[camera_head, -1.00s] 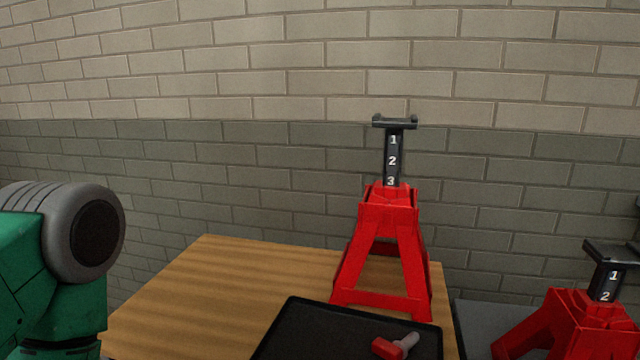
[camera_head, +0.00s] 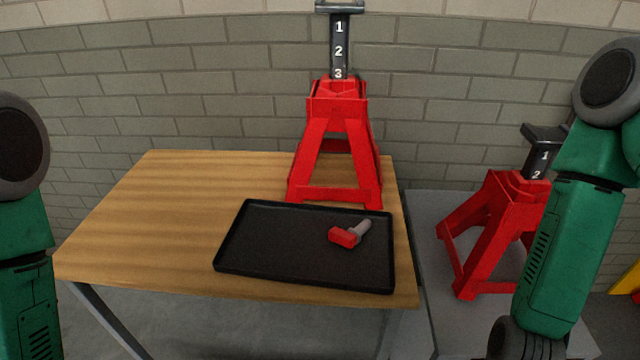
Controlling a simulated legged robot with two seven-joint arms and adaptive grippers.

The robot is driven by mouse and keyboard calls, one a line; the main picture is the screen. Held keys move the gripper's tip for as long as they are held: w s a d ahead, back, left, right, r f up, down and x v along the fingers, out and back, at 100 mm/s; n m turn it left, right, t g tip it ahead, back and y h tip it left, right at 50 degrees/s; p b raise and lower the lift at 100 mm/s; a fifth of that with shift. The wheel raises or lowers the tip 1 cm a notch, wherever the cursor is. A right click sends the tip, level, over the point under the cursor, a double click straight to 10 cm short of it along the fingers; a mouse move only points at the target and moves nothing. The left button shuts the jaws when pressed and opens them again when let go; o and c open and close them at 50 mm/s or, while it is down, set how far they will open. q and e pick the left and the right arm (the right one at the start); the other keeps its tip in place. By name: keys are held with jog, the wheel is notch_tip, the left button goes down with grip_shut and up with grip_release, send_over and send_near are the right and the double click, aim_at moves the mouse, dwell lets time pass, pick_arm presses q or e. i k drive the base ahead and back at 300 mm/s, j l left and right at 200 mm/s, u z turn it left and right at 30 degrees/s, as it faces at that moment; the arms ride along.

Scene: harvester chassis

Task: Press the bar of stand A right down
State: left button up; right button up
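Two red jack stands are in view, and no letter shows on either, so I cannot tell which is A. One red stand (camera_head: 337,140) is upright on the wooden table, its dark bar (camera_head: 339,48) raised with 1, 2 and 3 showing. The other red stand (camera_head: 490,225) is at the right on a grey surface, its bar (camera_head: 542,150) lower with 1 and 2 showing. My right arm partly covers this second stand. My green arms show at the left and right edges, but both grippers are outside the picture.
A black tray (camera_head: 270,255) lies at the front of the wooden table (camera_head: 150,220), before the stand. A pin with a red head (camera_head: 345,236) lies in it. The table's left part is clear. A brick wall (camera_head: 180,90) stands behind.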

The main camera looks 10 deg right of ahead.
aim_at(545, 143)
jog(key=z, duration=1.5)
